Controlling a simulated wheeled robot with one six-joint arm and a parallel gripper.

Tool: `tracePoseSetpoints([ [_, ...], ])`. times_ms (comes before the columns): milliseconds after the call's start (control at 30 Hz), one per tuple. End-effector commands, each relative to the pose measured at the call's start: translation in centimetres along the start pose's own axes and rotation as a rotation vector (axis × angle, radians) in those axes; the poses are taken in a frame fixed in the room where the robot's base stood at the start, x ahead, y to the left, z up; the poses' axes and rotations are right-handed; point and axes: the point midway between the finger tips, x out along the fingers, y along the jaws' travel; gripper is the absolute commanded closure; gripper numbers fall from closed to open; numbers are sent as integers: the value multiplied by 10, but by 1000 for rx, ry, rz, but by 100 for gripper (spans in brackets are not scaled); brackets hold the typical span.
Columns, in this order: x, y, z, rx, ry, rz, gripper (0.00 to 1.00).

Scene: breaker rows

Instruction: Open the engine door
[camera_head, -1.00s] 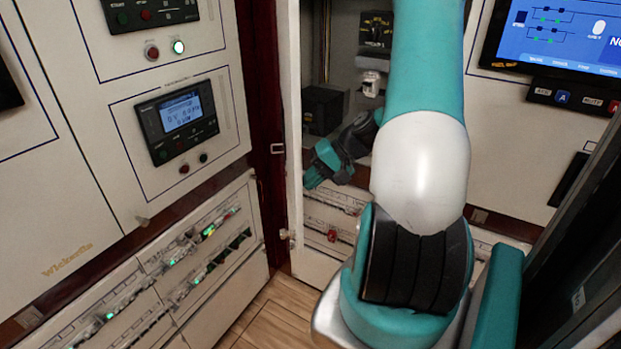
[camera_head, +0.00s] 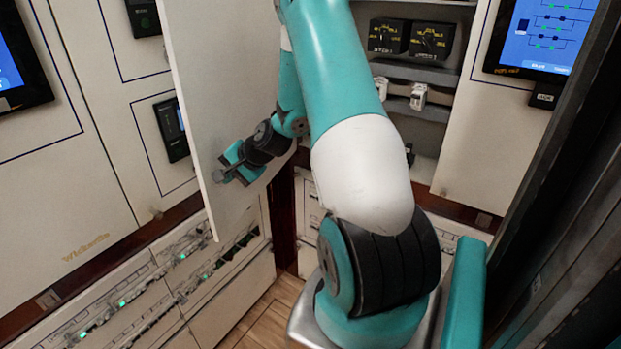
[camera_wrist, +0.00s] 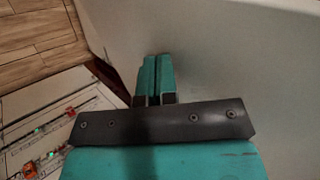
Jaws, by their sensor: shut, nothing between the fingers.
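The door is a plain white panel (camera_head: 222,75) that stands swung out to the left of an open cabinet (camera_head: 425,75). No label naming it as the engine door shows. My gripper (camera_head: 222,174) is in front of the door's inner face, near its lower free edge. In the wrist view the teal fingers (camera_wrist: 154,75) are shut together with nothing between them. The pale door surface (camera_wrist: 235,55) fills the right side there, close beside the fingers. I cannot tell whether they touch it.
The open cabinet holds shelves with dark switch units (camera_head: 410,38) and small white parts (camera_head: 418,97). A blue screen (camera_head: 545,35) is on the right wall. Rows of breakers (camera_head: 170,270) line the lower left wall. Wooden floor (camera_head: 262,322) shows below.

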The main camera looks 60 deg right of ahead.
Motion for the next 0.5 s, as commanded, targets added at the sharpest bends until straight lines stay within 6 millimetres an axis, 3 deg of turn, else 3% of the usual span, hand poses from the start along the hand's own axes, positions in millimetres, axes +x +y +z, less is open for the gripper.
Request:
tracePoseSetpoints([
  [200,23,-21,0,-2,-2,1,100],
  [500,28,-26,0,-1,-2,1,100],
])
